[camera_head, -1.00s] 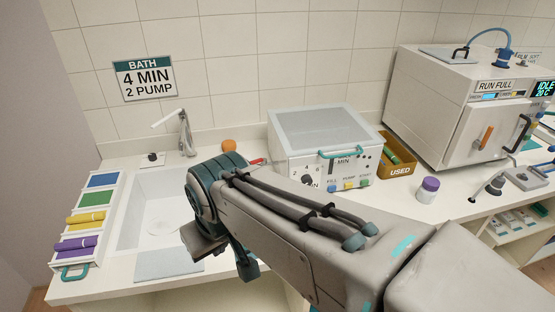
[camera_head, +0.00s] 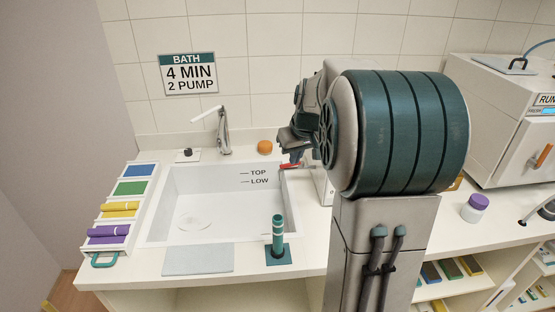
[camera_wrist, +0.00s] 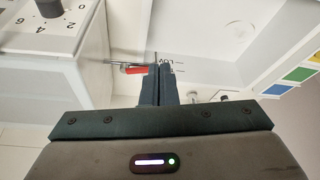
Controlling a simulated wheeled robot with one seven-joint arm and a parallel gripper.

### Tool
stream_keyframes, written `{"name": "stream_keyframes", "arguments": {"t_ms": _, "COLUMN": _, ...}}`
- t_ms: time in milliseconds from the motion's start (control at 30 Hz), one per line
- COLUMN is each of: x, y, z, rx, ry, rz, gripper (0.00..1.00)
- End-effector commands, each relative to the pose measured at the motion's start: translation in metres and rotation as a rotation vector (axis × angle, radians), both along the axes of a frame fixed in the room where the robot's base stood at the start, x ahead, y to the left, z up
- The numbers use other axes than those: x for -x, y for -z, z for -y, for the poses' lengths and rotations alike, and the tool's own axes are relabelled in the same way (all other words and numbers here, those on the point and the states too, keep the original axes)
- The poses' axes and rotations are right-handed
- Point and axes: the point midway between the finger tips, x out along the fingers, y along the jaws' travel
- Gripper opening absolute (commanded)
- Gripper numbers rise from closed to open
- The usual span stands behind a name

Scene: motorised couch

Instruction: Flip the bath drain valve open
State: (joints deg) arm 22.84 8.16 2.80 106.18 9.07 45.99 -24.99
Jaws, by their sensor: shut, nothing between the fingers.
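The red valve lever (camera_head: 291,166) sits at the right rim of the white sink (camera_head: 160,205), beside the box to its right. In the wrist view the red lever (camera_wrist: 134,69) lies just left of my fingertips, on a thin metal pipe. My gripper (camera_head: 294,157) is shut and empty, right at the lever in the head view. In the wrist view my gripper (camera_wrist: 158,70) has both fingers together, close to the lever; whether they touch it cannot be told. The round drain (camera_head: 194,221) is on the sink floor. My arm hides most of the box.
A faucet (camera_head: 222,130) and an orange round object (camera_head: 265,147) stand behind the sink. A teal upright handle (camera_head: 278,233) stands at the sink's front right. The dial box (camera_wrist: 50,40) is close left of my fingers. A tray of coloured items (camera_head: 122,209) is left.

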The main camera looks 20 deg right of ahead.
Motion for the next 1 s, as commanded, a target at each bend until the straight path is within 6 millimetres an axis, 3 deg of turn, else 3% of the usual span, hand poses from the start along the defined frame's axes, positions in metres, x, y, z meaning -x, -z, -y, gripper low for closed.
{"name": "stream_keyframes", "arguments": {"t_ms": 100, "x": -0.018, "y": 0.014, "z": 0.024, "rx": -0.003, "ry": 0.005, "rz": 0.005, "gripper": 0.00}}
{"name": "stream_keyframes", "arguments": {"t_ms": 233, "x": -0.028, "y": 0.020, "z": 0.035, "rx": -0.003, "ry": 0.005, "rz": 0.011, "gripper": 0.00}}
{"name": "stream_keyframes", "arguments": {"t_ms": 467, "x": -0.037, "y": 0.042, "z": 0.037, "rx": -0.004, "ry": 0.003, "rz": 0.007, "gripper": 0.00}}
{"name": "stream_keyframes", "arguments": {"t_ms": 867, "x": -0.065, "y": 0.114, "z": 0.037, "rx": -0.005, "ry": 0.004, "rz": 0.007, "gripper": 0.00}}
{"name": "stream_keyframes", "arguments": {"t_ms": 1000, "x": -0.086, "y": 0.110, "z": 0.037, "rx": -0.002, "ry": 0.002, "rz": 0.011, "gripper": 0.00}}
